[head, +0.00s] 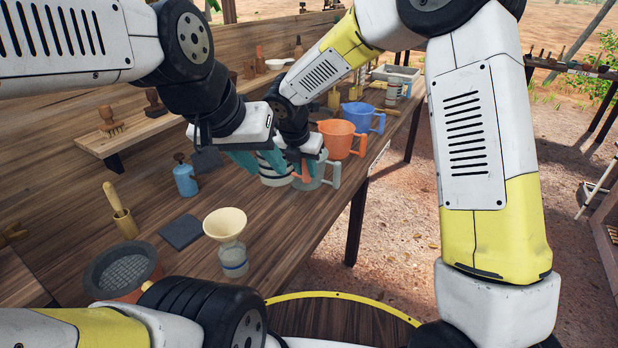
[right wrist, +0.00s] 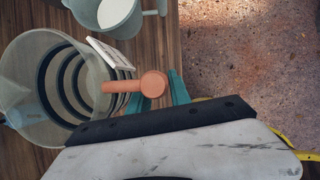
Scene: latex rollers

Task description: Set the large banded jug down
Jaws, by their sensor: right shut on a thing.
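The large banded jug (right wrist: 62,92) is grey and translucent with dark bands and an orange handle (right wrist: 135,86). In the head view the banded jug (head: 274,168) is partly hidden behind my grippers. My right gripper (right wrist: 160,88) is shut on the handle; it also shows in the head view (head: 304,168). The jug is over the tabletop, but I cannot tell whether its base touches. My left gripper (head: 258,160) has its teal fingers beside the jug's left side; its opening is unclear.
A grey-green jug (head: 322,176) stands close by, near the table's right edge, and shows in the right wrist view (right wrist: 108,14). Orange (head: 338,136) and blue (head: 362,116) jugs stand behind. A blue bottle (head: 185,180), dark slab (head: 182,232) and funnel on a bottle (head: 226,226) stand nearer.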

